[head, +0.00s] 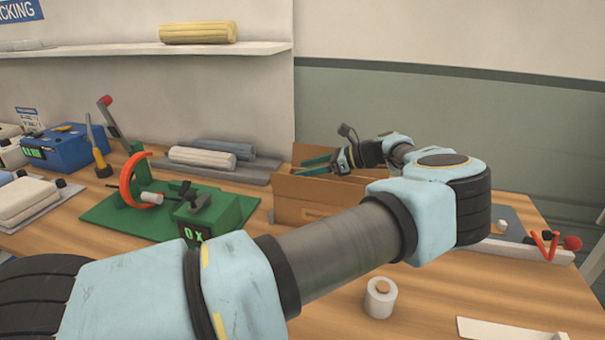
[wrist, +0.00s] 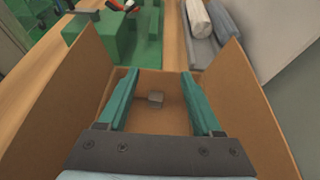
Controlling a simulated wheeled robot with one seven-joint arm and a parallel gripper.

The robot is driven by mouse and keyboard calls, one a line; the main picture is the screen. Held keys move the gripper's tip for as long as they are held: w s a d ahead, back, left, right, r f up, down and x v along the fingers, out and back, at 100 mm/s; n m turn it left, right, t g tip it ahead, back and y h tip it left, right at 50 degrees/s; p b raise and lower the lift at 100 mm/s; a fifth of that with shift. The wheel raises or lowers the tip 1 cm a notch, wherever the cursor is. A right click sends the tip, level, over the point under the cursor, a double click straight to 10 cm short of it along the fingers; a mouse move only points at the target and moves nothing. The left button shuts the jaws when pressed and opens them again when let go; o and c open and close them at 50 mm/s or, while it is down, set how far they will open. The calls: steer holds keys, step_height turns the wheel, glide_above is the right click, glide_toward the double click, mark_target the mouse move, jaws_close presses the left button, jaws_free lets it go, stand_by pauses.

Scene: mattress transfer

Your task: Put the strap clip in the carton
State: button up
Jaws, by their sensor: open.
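The carton (head: 300,203) is an open brown box on the table, partly hidden behind my arm in the head view. In the wrist view its raised flaps (wrist: 243,85) stand on both sides of my gripper. My gripper (wrist: 160,80) is open, with its two teal fingers apart and nothing between them, over the carton's opening. It also shows at the carton in the head view (head: 318,163). A small grey block (wrist: 156,98), which looks like the strap clip, lies on the carton floor, seen between the fingers. The head view does not show inside the carton.
A green fixture with an orange ring (head: 130,180) stands on a green board left of the carton. Grey and cream rolls (head: 202,157) lie on a tray behind. A white spool (head: 380,297) stands in front. A blue box (head: 65,147) is at far left.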

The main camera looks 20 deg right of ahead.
steer(key=b+v, duration=0.3)
steer(key=v, duration=0.7)
steer(key=shift+d, duration=0.2)
steer(key=shift+s, duration=0.15)
